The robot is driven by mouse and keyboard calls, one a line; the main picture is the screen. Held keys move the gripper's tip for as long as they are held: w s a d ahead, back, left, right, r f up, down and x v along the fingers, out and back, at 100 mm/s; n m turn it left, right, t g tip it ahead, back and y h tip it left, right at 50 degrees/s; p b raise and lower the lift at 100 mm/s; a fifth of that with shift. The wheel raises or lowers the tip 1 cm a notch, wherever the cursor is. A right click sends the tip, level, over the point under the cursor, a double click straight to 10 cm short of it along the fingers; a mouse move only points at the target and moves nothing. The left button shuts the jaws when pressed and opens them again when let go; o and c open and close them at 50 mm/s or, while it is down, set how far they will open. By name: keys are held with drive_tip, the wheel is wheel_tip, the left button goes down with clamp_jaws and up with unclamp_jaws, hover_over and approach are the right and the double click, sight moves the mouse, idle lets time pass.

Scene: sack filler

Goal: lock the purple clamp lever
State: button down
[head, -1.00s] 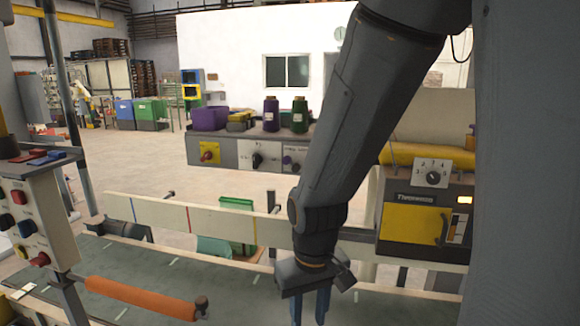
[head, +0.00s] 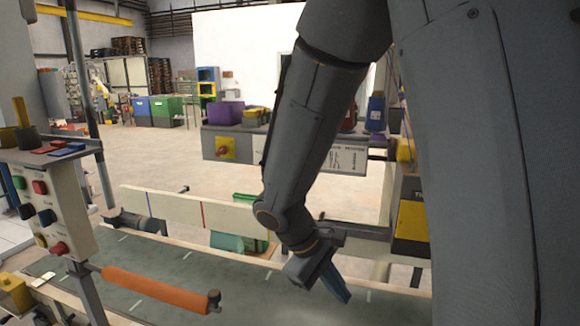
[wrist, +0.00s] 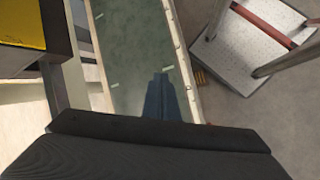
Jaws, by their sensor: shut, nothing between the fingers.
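I cannot make out a purple clamp lever in either view now. My gripper (head: 344,294) hangs at the end of my arm above the green conveyor belt (head: 180,270), its blue fingers pointing down and to the right. The fingers are together and empty. In the wrist view the gripper (wrist: 161,78) also shows shut over the belt (wrist: 135,50), touching nothing that I can see. My arm hides part of the control shelf behind the belt.
A button box (head: 45,212) and an orange roller (head: 155,290) stand at the left. The control shelf with a red knob on a yellow plate (head: 226,148) carries a purple bin (head: 229,112) and a blue bottle (head: 376,112). A yellow-fronted machine (head: 411,220) is partly hidden at the right.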

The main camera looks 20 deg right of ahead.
drive_tip(key=w+r+n+t+h+b, duration=0.1)
drive_tip(key=w+r+n+t+h, duration=0.25)
drive_tip(key=w, duration=0.45)
drive_tip(key=w+r+n+t+h, duration=0.2)
drive_tip(key=w+r+t+h, duration=0.15)
drive_tip(key=w, duration=0.55)
drive_tip(key=w+a+r+n+t, duration=0.3)
drive_tip(key=w+a+r+t, duration=0.4)
drive_tip(key=w+a, duration=0.3)
drive_tip(key=shift+w+a+r+t, duration=0.35)
drive_tip(key=shift+a+r, duration=0.2)
drive_tip(key=shift+a, duration=0.2)
drive_tip(key=shift+n, duration=0.25)
drive_tip(key=w+d+r+p, duration=0.2)
drive_tip(key=w+d+p, duration=0.2)
drive_tip(key=d, duration=0.6)
drive_tip(key=shift+w+r+p, duration=0.35)
drive_tip(key=shift+w, duration=0.3)
